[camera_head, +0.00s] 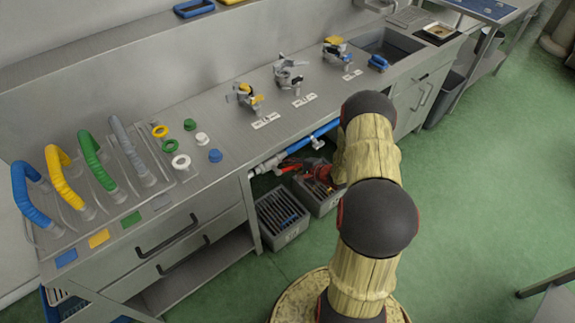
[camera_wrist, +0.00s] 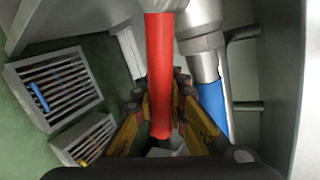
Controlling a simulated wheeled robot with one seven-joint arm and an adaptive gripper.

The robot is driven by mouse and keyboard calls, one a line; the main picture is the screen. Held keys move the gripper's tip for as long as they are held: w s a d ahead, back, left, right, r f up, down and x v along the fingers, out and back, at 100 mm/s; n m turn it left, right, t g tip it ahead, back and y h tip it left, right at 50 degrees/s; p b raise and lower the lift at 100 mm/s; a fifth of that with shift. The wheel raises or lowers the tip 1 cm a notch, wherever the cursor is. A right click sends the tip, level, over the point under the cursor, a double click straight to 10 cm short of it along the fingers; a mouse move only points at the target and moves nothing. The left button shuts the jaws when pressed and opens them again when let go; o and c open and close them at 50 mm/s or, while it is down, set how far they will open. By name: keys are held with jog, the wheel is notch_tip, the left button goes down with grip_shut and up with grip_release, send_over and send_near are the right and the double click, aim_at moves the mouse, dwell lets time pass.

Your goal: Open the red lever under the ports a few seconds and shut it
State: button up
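The red lever (camera_wrist: 160,70) runs straight down the middle of the wrist view, with its free end between the two fingers. My gripper (camera_wrist: 165,105) has one yellow-and-dark finger on each side of the lever, both very close to it. The lever covers the gap at the fingertips, so I cannot tell whether they press on it. Beside the lever is a grey metal pipe fitting (camera_wrist: 203,60) with a blue pipe (camera_wrist: 214,108) beyond it. In the head view, my gripper (camera_head: 316,174) is under the counter edge, below the blue pipe (camera_head: 327,130), and partly hidden by my arm.
Two grey crates with slatted inserts stand on the floor below, the left crate (camera_head: 283,220) and the right crate (camera_head: 322,199). The steel counter (camera_head: 215,110) overhangs the pipes and carries several taps. A drawer unit (camera_head: 175,240) stands left.

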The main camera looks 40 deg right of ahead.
jog(key=o, duration=0.4)
jog(key=shift+a, duration=0.1)
